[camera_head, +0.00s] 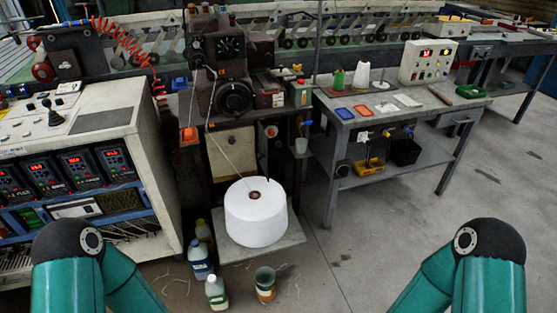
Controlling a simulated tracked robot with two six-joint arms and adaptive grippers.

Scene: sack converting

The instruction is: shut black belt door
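A dark sewing-type machine head (232,68) with a round black handwheel stands on a stand at the centre back. Below it is a beige panel (232,153) set in a dark frame, with a darker opening beside it. I cannot clearly pick out a black belt door, or tell whether one stands open. A large white thread cone (255,212) sits on a low platform in front of the stand, its thread running up to the machine. Only my teal arm links show at the lower left and lower right; neither gripper is in view.
A grey control cabinet (95,175) with red displays stands at left. A grey workbench (400,108) with small trays and a white control box (428,62) is at right. Bottles (216,291) and a cup (265,282) stand on the floor. The floor at right is clear.

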